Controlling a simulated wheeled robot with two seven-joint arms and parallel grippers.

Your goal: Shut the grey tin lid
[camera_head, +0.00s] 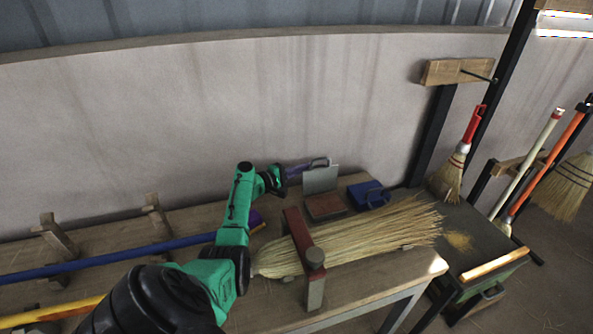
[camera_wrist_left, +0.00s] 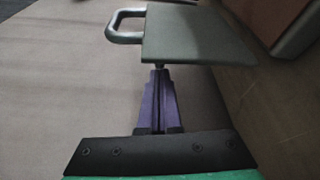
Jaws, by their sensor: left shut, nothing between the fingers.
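The grey tin lid (camera_head: 320,179) stands raised at the back edge of a small reddish-brown tin (camera_head: 326,207) on the bench. A metal loop handle (camera_head: 320,161) shows at its top. In the left wrist view the lid (camera_wrist_left: 200,36) is a flat grey plate with its handle (camera_wrist_left: 124,27) to the left. My left gripper (camera_head: 306,167) is shut and empty, with purple fingers just behind and left of the lid. In the left wrist view the gripper tips (camera_wrist_left: 160,74) are close to the lid; I cannot tell whether they touch. My right gripper is not in view.
A blue box (camera_head: 368,195) stands right of the tin. A large straw broom head (camera_head: 370,235) lies in front, under a red and grey clamp (camera_head: 303,245). A blue pole (camera_head: 110,258) lies at left. The wall (camera_head: 200,120) rises close behind the lid.

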